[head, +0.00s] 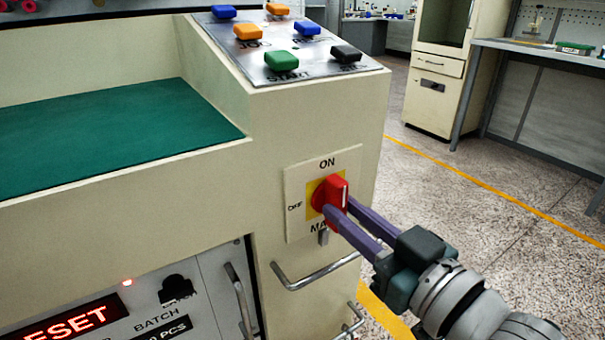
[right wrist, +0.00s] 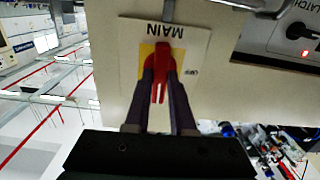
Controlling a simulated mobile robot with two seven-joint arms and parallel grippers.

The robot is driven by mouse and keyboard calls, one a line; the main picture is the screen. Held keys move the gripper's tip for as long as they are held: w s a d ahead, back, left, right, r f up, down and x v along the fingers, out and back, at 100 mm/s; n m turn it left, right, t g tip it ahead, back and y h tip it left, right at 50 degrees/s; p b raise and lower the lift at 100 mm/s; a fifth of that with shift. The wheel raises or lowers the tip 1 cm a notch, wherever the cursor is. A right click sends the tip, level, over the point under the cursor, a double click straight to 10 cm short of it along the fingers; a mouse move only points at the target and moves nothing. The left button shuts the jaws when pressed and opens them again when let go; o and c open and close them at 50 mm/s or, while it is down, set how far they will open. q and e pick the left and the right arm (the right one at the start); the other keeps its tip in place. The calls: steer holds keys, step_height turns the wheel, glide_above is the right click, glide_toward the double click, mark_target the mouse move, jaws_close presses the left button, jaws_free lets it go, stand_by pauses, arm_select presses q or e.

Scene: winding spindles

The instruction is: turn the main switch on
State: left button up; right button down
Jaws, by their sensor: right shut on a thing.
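The main switch is a red rotary handle (head: 337,190) on a yellow square, set in a pale plate (head: 295,220) marked ON at the top, OFF at the left and MAIN below. The handle stands roughly upright, in line with the ON mark. My right gripper (head: 336,208) is shut on the handle, with one purple finger on each side. In the right wrist view, the red handle (right wrist: 160,75) lies between the two fingers (right wrist: 161,88), and the MAIN label reads upside down. The fingers partly cover MAIN in the head view. My left gripper is not in view.
A metal bar handle (head: 315,272) sticks out just below the switch plate. Coloured push buttons sit on the sloped panel (head: 325,75) above. A lit red display (head: 65,322) and a small red lamp (head: 127,282) show lower left. Open floor lies to the right.

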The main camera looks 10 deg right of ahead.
steer(key=shift+m, duration=0.3)
steer(key=c, duration=0.8)
jaws_free()
steer(key=shift+o, duration=0.2)
steer(key=shift+s+d, duration=0.1)
steer(key=shift+s, duration=0.2)
steer(key=p+v, duration=0.2)
steer(key=v, duration=0.7)
steer(key=shift+s, duration=0.15)
